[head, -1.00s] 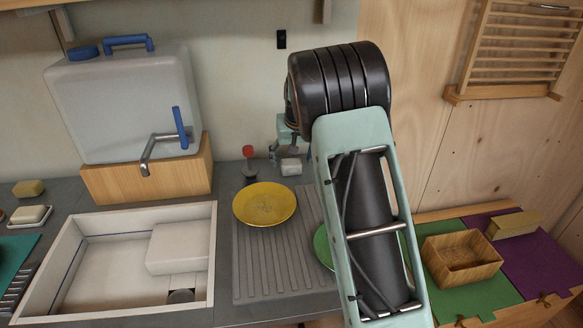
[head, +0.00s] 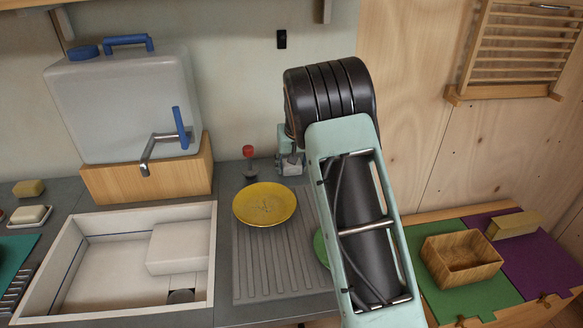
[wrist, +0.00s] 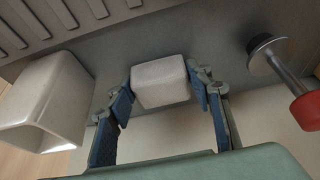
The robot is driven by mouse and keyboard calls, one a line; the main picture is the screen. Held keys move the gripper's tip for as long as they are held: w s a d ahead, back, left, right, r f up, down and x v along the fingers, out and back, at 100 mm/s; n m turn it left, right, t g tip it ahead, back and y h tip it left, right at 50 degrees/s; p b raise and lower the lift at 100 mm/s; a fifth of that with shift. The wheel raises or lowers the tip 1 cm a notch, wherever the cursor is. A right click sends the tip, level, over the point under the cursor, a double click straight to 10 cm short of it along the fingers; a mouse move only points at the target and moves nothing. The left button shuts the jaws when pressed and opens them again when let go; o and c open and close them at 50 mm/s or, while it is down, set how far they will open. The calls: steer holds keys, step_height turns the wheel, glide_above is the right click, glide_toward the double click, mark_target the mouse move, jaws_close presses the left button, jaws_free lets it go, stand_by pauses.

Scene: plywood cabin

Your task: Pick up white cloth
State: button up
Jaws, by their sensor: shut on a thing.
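The white cloth (wrist: 160,80) shows in the wrist view as a small, folded, block-shaped bundle on the grey counter near the wall. My gripper (wrist: 163,92) has its blue-padded fingers on both sides of it, shut on it. In the head view my gripper (head: 290,163) is at the back of the counter, partly hidden behind my arm, and the cloth is hard to make out there. I cannot tell whether the cloth is clear of the counter.
A red-topped metal item (wrist: 290,80) stands to the right in the wrist view, and a white container (wrist: 45,105) to the left. In the head view a yellow plate (head: 264,204) lies on the ribbed drainboard (head: 262,262), with a white sink (head: 100,262) at left.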

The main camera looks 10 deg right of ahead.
steer(key=shift+r, duration=0.4)
step_height(320, 180, up, 2)
steer(key=shift+r, duration=0.2)
steer(key=s+a+r, duration=0.2)
steer(key=s+r, duration=0.3)
steer(key=s, duration=0.1)
steer(key=s+a+r, duration=0.2)
steer(key=s+r, duration=0.2)
steer(key=s, duration=0.3)
steer(key=shift+s+a+r, duration=0.15)
steer(key=shift+a+r, duration=0.15)
steer(key=shift+r, duration=0.1)
